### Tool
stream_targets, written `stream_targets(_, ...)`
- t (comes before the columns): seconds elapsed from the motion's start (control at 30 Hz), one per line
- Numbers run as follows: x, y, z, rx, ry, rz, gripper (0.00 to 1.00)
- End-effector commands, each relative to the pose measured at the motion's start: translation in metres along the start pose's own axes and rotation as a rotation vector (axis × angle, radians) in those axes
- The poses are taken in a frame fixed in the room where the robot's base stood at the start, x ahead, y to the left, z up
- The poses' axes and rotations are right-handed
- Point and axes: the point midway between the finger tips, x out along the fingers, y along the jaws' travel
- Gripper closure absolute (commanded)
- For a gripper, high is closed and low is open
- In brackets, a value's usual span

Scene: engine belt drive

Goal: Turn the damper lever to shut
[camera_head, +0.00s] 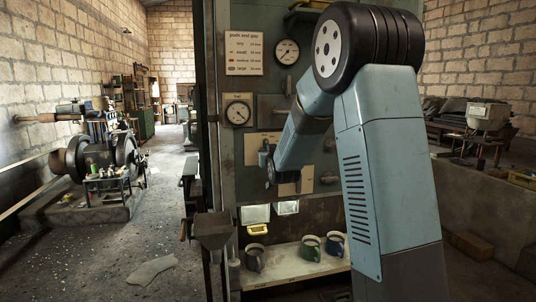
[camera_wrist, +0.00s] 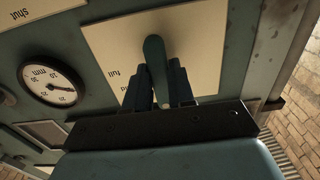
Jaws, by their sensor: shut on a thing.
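The damper lever (camera_wrist: 154,55) is a dark green, rounded handle in front of a pale label plate (camera_wrist: 205,40) in the wrist view, where the lettering appears upside down. The word "full" is readable on this plate beside the lever; a separate plate at top left reads "shut" (camera_wrist: 25,12). My gripper (camera_wrist: 158,80) is shut on the lever, with one dark finger on each side. In the head view my gripper (camera_head: 268,165) is at the green panel (camera_head: 240,185), and the lever cannot be made out.
A round gauge (camera_wrist: 52,86) marked mm sits left of the lever in the wrist view. Below my gripper in the head view, several mugs (camera_head: 310,249) stand on a pale shelf (camera_head: 285,270). A hopper-like metal box (camera_head: 212,230) stands left of them. An engine (camera_head: 100,155) stands far left.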

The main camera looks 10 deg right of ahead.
Motion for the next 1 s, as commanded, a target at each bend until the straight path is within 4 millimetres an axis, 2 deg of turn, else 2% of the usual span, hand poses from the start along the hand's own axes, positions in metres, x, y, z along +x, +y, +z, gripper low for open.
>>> stream_targets(0.47,-0.0004,0.0008,0.0028,-0.014,-0.006,0.001,1.00)
stream_targets(0.5,-0.0004,0.0008,0.0028,-0.014,-0.006,0.001,0.74)
stream_targets(0.7,-0.0001,0.0005,0.0011,-0.013,-0.002,0.001,0.55)
stream_targets(1.0,-0.0017,0.0002,-0.0002,-0.013,0.000,0.000,0.53)
